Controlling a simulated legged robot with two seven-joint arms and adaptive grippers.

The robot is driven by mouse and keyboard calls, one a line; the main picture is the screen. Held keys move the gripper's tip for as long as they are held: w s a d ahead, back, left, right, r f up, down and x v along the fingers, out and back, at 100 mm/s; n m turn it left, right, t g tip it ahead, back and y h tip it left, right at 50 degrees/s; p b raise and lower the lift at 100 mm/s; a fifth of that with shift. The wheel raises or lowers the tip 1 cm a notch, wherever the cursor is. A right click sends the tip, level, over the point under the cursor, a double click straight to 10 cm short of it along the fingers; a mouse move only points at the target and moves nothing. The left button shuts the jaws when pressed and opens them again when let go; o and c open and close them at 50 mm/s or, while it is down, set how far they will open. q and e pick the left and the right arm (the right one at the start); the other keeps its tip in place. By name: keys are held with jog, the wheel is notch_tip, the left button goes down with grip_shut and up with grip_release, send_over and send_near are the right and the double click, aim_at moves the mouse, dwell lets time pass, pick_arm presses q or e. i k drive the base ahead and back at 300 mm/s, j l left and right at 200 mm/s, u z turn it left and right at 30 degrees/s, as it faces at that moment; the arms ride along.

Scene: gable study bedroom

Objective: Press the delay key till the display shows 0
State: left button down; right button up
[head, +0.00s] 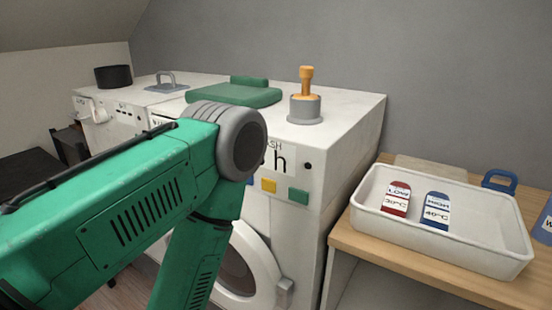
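The white washing machine (345,140) stands in the middle, its front facing left of me. Its display (280,160) is partly hidden behind my green arm; a black "h" shows, and any digit left of it is covered. A label ending in "SH" is above it. Below the display are a yellow key (268,186) and a green key (298,196); a sliver of blue shows beside the arm. No key's label is readable, so I cannot tell which is delay. My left arm crosses the front of the machine and its gripper is out of view. My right gripper is not in view.
On the machine are a green folded cloth or pad (235,94) and an orange-handled grey object (305,108). A white tray (440,250) with red and blue tags sits on a wooden table (400,258) at right. Another white appliance (120,115) stands at left. The round door (243,270) is below.

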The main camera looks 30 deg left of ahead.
aim_at(268, 185)
jog(key=j+u, duration=0.1)
jog(key=u, duration=0.35)
jog(key=i+j+u, duration=0.1)
jog(key=u, duration=0.3)
